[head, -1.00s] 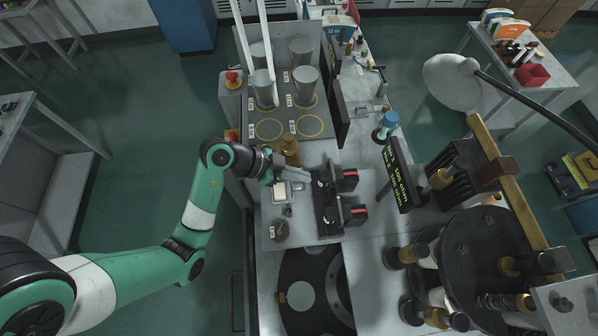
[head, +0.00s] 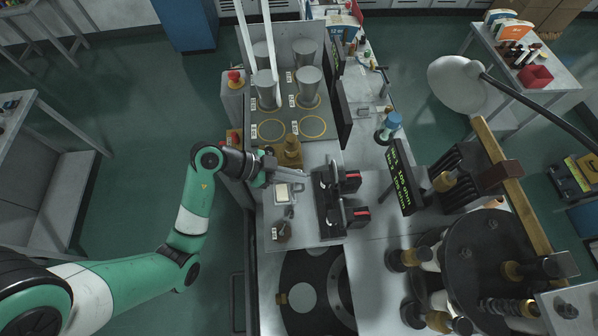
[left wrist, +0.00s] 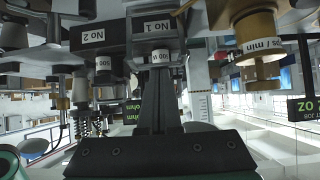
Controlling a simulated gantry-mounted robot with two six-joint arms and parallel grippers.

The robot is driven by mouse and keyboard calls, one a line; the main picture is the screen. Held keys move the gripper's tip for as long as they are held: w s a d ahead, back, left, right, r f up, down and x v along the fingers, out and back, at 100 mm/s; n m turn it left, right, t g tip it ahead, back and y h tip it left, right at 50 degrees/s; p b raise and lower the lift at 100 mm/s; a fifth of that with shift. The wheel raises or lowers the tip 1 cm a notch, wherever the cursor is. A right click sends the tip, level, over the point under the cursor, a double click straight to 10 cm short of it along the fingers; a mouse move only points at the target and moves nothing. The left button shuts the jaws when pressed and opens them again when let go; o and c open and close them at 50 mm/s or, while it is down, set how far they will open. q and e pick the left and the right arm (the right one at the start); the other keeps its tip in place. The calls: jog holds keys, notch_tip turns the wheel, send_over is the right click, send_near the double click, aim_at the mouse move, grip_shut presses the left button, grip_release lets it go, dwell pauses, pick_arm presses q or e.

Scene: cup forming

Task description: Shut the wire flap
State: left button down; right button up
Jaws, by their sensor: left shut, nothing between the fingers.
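I cannot pick out the wire flap with certainty. A black fixture (head: 328,205) stands on the grey bench, with two clamp-like units on it, a rear one (head: 347,181) and a front one (head: 354,216), each with a black and red end. My left gripper (head: 302,175) is shut and empty, just left of the rear unit. I cannot tell whether its tip touches the fixture. In the left wrist view the shut fingers (left wrist: 160,85) point at the part labelled No 1 (left wrist: 157,27); a No 2 label (left wrist: 92,36) is beside it. My right gripper is out of view.
A brass weight-like piece (head: 290,150) stands close behind my left gripper. A small white pad (head: 282,193) lies just in front of it. A display (head: 400,175) stands to the right, several metal cups (head: 308,85) behind. A dark carousel (head: 488,255) fills the front right.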

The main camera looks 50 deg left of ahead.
pick_arm(q)
jog(key=shift+s+a+f, duration=0.35)
jog(key=shift+s+a, duration=0.2)
jog(key=shift+s, duration=0.4)
jog(key=shift+a+r, duration=0.1)
jog(key=shift+r, duration=0.1)
